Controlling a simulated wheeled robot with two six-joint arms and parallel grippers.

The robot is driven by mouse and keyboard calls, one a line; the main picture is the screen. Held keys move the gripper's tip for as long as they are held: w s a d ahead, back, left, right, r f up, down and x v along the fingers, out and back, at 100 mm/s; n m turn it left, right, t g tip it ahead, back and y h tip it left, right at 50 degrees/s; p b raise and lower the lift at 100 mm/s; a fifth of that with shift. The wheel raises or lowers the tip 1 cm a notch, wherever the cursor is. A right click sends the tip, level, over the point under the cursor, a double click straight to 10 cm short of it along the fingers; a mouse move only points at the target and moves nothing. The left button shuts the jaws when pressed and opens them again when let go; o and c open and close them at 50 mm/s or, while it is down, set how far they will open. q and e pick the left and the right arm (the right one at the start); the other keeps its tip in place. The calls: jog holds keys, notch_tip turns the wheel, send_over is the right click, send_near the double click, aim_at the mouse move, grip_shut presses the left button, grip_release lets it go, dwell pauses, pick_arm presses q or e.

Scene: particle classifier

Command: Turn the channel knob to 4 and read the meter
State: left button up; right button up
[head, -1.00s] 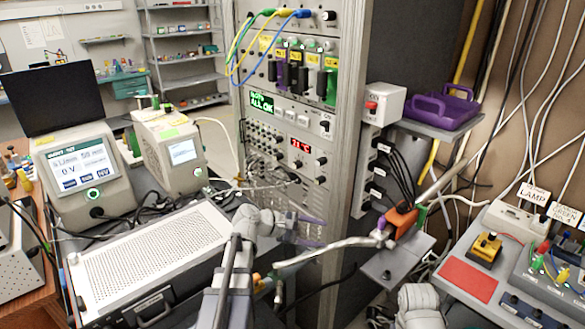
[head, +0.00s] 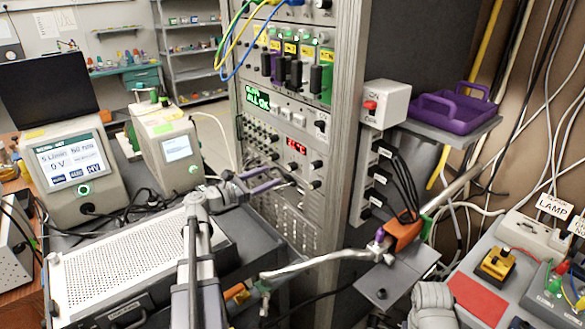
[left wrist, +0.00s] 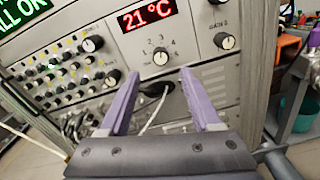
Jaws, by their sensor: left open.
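The channel knob (left wrist: 160,57) is a small black and white round knob with printed numbers around its top, on the pale rack panel. Its exact setting is too small to tell. The red meter display (left wrist: 148,14) above it reads 21 °C; it also shows in the head view (head: 297,147). My left gripper (left wrist: 160,84) has its two purple fingers spread, with nothing between them. The fingers point at the panel, and their tips appear a little below the knob, apart from it. In the head view my left gripper (head: 284,175) is in front of the rack.
A larger black knob (left wrist: 92,43) is left of the channel knob and a GAIN knob (left wrist: 224,40) is right of it. A plugged cable (left wrist: 156,92) comes out below the knob. A perforated grey instrument (head: 130,255) lies under my left arm.

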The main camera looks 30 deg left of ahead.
aim_at(289, 168)
pick_arm(q)
jog(key=shift+x, duration=3.85)
jog(key=shift+c, duration=0.3)
grip_shut()
